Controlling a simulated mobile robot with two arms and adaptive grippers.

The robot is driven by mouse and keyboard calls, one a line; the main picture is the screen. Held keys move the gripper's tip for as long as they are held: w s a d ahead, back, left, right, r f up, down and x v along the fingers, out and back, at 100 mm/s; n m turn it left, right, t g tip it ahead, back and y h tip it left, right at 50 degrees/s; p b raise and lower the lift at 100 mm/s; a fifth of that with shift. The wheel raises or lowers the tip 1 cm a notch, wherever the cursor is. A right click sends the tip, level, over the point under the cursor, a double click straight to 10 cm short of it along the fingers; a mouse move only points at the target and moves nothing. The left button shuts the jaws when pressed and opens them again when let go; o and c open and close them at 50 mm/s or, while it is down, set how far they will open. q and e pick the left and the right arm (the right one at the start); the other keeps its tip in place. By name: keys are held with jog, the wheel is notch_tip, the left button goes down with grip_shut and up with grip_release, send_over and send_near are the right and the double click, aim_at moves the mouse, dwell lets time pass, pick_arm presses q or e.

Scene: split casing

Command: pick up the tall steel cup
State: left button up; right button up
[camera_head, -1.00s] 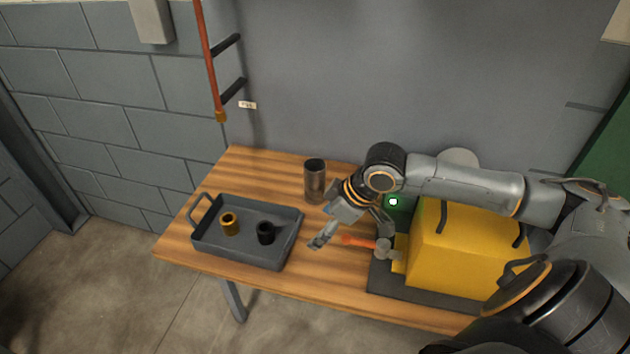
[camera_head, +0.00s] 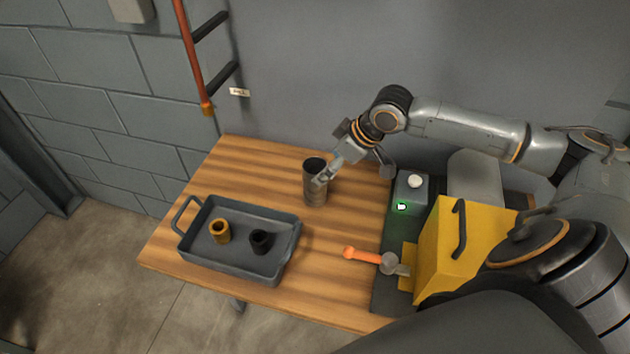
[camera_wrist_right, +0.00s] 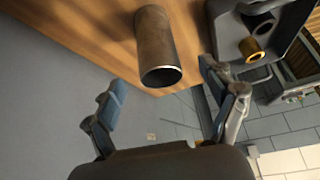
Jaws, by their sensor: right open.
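The tall steel cup (camera_head: 315,188) stands upright on the wooden table, right of the tray. My right gripper (camera_head: 352,174) is open and empty, just to the right of the cup. In the head view one finger overlaps the cup's upper part; I cannot tell if it touches. In the right wrist view the cup (camera_wrist_right: 157,45) is ahead of the open fingers (camera_wrist_right: 163,82), its open rim turned toward the camera, and no finger is closed on it. My left gripper is not in view.
A dark tray (camera_head: 197,262) holds a brass ring (camera_head: 219,232) and a black ring (camera_head: 260,242). An orange-handled tool (camera_head: 362,256) lies near a yellow casing (camera_head: 450,250) and a grey box with a green light (camera_head: 411,190). Bare table (camera_head: 265,165) lies left of the cup.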

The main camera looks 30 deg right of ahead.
aim_at(314, 196)
jog(key=x, duration=0.4)
jog(key=p+x, duration=0.1)
jog(key=x, duration=0.3)
jog(key=shift+d+f, duration=0.2)
jog(key=shift+w+f, duration=0.2)
jog(key=shift+f, duration=0.1)
jog(key=shift+s, duration=0.1)
jog(key=shift+c, duration=0.6)
jog(key=c, duration=1.2)
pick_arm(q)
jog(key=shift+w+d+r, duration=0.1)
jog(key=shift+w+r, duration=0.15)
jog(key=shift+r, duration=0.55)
pick_arm(e)
jog(key=shift+r, duration=0.1)
